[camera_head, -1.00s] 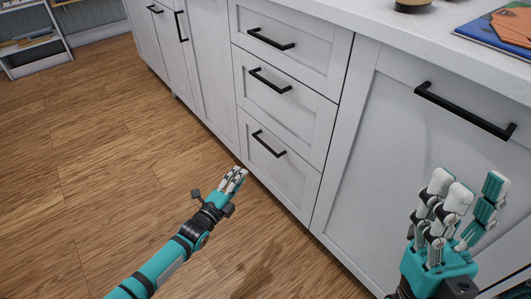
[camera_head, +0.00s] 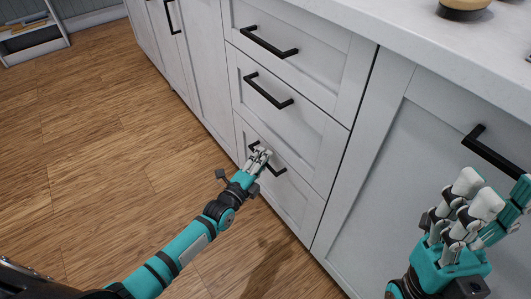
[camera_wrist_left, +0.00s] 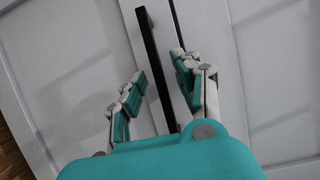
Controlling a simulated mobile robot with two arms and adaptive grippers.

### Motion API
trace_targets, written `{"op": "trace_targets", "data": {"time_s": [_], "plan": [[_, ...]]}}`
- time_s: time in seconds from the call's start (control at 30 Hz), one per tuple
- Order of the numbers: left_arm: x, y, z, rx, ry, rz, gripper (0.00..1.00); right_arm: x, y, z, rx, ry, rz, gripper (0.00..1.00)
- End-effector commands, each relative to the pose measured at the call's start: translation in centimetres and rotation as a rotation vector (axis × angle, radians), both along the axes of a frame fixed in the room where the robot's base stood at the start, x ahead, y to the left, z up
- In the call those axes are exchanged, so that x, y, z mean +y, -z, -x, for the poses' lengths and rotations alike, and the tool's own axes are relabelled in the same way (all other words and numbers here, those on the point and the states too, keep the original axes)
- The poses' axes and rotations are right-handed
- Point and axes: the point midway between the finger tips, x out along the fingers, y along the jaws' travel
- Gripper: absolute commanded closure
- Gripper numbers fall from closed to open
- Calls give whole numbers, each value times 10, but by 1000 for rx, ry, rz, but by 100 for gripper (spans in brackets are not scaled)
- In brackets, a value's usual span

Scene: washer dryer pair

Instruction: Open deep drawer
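A stack of three white drawers with black bar handles stands in the cabinet front: a top drawer (camera_head: 330,58), a middle drawer (camera_head: 312,135) and a bottom drawer (camera_head: 295,205). All are shut. My left gripper (camera_head: 262,156) is at the bottom drawer's handle (camera_head: 279,170) and hides part of it. In the left wrist view the handle (camera_wrist_left: 152,55) runs between the fingers of my left gripper (camera_wrist_left: 158,85), which are apart, with gaps to the bar. My right gripper (camera_head: 497,192) is open and empty in front of the right cabinet panel.
A right cabinet panel (camera_head: 385,185) has its own black handle (camera_head: 494,152). The white countertop (camera_head: 420,45) juts out above and bears a round jar (camera_head: 464,4). The wooden floor (camera_head: 90,150) on the left is clear. A white shelf (camera_head: 33,35) stands at the far left.

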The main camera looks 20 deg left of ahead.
Motion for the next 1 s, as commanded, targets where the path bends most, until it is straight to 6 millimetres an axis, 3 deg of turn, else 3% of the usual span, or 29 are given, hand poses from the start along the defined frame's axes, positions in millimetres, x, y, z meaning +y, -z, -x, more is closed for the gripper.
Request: {"op": "trace_targets", "data": {"time_s": [0.3,0.53,1.0], "plan": [[-1,0,0,0,0,1,69,0,0,0,0,0,0,60],[-1,0,0,0,0,1,99,0,0,0,0,0,0,60],[-1,1,0,2,0,1,100,0,0,0,0,0,0,60]]}}
